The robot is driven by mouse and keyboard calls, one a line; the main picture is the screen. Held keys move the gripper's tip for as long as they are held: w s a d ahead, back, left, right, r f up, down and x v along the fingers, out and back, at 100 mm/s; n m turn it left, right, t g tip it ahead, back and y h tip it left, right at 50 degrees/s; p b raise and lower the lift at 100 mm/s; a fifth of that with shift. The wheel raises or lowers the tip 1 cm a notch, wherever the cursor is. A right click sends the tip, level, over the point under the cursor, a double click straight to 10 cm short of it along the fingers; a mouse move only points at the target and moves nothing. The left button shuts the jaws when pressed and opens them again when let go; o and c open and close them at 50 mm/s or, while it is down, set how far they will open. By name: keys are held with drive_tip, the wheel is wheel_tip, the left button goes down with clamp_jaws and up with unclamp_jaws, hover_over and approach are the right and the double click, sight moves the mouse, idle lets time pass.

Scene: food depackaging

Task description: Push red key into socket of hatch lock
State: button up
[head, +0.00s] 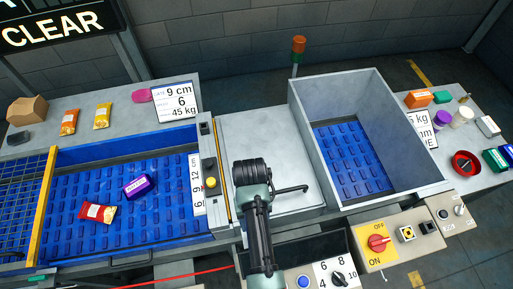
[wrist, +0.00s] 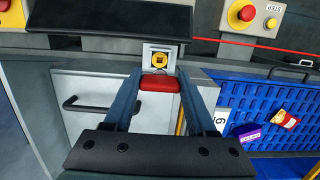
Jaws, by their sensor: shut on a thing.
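The red key (wrist: 160,84) is held between the two fingertips of my gripper (wrist: 159,79) in the wrist view. Only its red block-shaped grip shows. The key lines up roughly with the socket in that view. I cannot tell whether the key's tip touches or enters it. The hatch (wrist: 90,125) is a pale panel with a black handle (wrist: 84,104). In the head view my arm covers the lock, key and fingertips; the hatch (head: 265,135) shows behind.
A blue tray (head: 100,160) with a purple pack (head: 139,186) and red packet (head: 97,212) lies left. A deep grey bin (head: 385,120) stands right. A panel with a red switch (head: 377,243) is at lower right.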

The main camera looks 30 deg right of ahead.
drive_tip(key=shift+s+a, duration=0.15)
drive_tip(key=shift+s, duration=0.05)
drive_tip(key=shift+f, duration=0.1)
drive_tip(key=shift+w+f, duration=0.1)
drive_tip(key=shift+f, duration=0.05)
drive_tip(key=shift+f+b, duration=2.05)
drive_tip(key=shift+f, duration=0.6)
drive_tip(key=shift+p, duration=0.65)
drive_tip(key=shift+f+b, duration=1.55)
drive_tip(key=shift+f, duration=0.5)
